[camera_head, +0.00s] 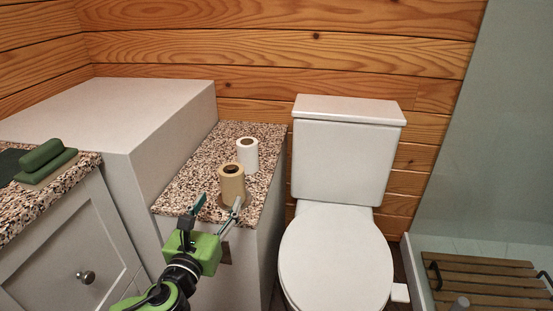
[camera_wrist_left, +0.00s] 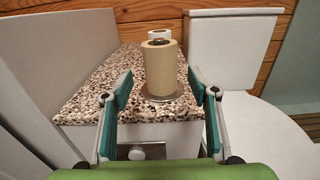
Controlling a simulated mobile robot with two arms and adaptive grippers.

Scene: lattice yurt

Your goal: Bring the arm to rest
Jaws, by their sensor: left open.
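My left gripper (camera_head: 217,208) is open and empty in the head view, just in front of a small speckled stone counter (camera_head: 178,190). In the left wrist view its two fingers (camera_wrist_left: 161,98) stand apart with nothing between the tips. A tan paper roll (camera_head: 232,187) stands upright on the counter, beyond the fingertips; it also shows in the left wrist view (camera_wrist_left: 161,70). It appears to stand on a thin round base. A white roll (camera_head: 247,156) stands behind it, partly hidden by the tan roll in the wrist view. My right gripper is in neither view.
A white toilet (camera_head: 345,160) with its lid down stands right of the counter. A tall white block (camera_head: 120,112) rises at left. A vanity (camera_head: 60,235) with a green soap-like block (camera_head: 42,155) stands further left. A slatted wooden bench (camera_head: 485,275) is at the far right.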

